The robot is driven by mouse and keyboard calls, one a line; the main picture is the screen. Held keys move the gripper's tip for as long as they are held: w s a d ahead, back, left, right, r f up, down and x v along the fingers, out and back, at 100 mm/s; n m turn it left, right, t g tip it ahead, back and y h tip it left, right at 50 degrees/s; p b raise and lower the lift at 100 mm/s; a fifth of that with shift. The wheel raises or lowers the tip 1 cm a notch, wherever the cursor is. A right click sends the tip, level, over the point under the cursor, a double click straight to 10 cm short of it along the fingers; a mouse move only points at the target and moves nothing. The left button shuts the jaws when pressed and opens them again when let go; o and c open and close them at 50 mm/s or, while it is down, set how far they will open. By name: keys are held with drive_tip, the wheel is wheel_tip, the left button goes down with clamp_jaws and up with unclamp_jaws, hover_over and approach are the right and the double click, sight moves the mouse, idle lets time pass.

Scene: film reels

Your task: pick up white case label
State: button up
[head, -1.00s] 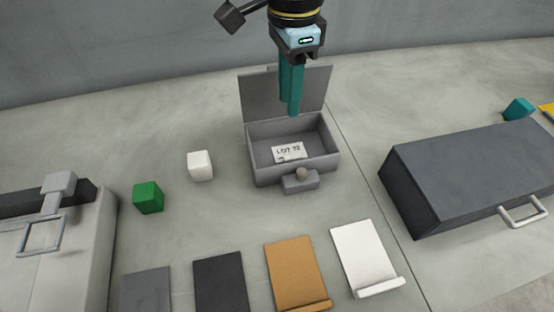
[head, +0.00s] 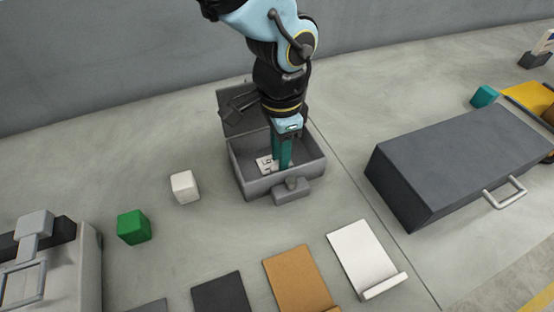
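The white case label (head: 264,164) with dark print lies on the floor of the open grey case (head: 265,188). My gripper (head: 282,164) points down inside the case with its teal fingers at the label's right part, hiding some of it. The fingers look close together from this side. I cannot tell whether they are apart or touch the label. The case lid (head: 230,112) stands open at the back, partly behind my arm.
A white cube (head: 185,187) and a green cube (head: 134,227) stand to the left. A large dark box (head: 455,165) with a handle is at right. Brown (head: 298,278) and white (head: 362,255) panels lie in front. The floor between case and panels is clear.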

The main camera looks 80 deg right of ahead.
drive_tip(key=shift+f, duration=1)
clamp_jaws()
idle(0.7)
